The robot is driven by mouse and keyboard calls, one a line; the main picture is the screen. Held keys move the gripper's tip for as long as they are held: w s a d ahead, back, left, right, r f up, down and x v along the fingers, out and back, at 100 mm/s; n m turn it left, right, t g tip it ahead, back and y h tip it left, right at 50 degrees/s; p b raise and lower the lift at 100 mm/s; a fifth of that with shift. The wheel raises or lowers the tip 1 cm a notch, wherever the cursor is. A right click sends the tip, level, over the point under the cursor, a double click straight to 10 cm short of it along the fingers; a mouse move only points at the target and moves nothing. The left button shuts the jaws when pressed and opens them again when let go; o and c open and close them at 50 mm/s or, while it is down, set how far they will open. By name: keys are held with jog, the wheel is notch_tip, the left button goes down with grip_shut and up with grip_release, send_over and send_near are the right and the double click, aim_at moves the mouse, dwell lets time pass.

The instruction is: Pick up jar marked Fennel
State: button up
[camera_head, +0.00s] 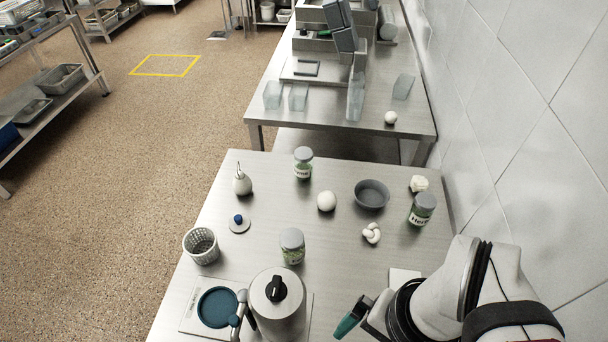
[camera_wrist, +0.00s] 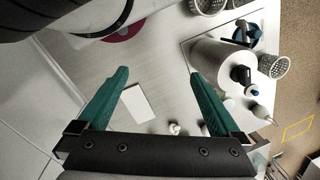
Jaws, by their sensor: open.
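Three glass jars with grey lids and green contents stand upright on the near steel table. One jar (camera_head: 303,164) is at the back, with a white label too small to read surely. Another jar (camera_head: 422,210) is at the right, its label seeming to read Herbs. The third jar (camera_head: 292,247) is nearer the front, with no readable label facing the head camera. I cannot tell surely which is Fennel. My gripper (camera_wrist: 158,75) is open and empty, its teal fingers spread above the table. In the head view its teal finger (camera_head: 350,318) shows at the front right, apart from the jars.
A steel canister (camera_head: 278,305) stands at the front, close to the jar there. A tiled wall (camera_head: 540,120) bounds the right.

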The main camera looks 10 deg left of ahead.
jog(key=w+a+m+y, duration=0.1)
jog(key=w+a+y, duration=0.2)
jog(key=a, duration=0.2)
jog(key=w+a+m+y, duration=0.2)
jog(key=w+a+y, duration=0.1)
jog(key=a, duration=0.2)
jog(key=w+a+m+g+y, duration=0.1)
jog(key=w+a+m+y, duration=0.1)
jog(key=w+a+y, duration=0.1)
jog(key=shift+a+f+y, duration=0.15)
jog(key=shift+a+y, duration=0.45)
jog(key=shift+a, duration=0.55)
jog(key=w+a+f+m+t+y, duration=0.1)
jog(key=w+f+m+t+y, duration=0.1)
jog(key=w+m+t, duration=0.3)
jog(key=m+t+h, duration=0.3)
jog(key=m+t, duration=0.1)
jog(key=m, duration=0.6)
send_near(284, 234)
jog(key=w+a+f, duration=0.2)
jog(key=shift+a+f, duration=0.2)
jog(key=shift+f, duration=0.15)
jog(key=x, duration=0.7)
jog(key=shift+w+a+f, duration=0.1)
jog(key=shift+w+f, duration=0.15)
jog(key=shift+w, duration=0.05)
grip_shut()
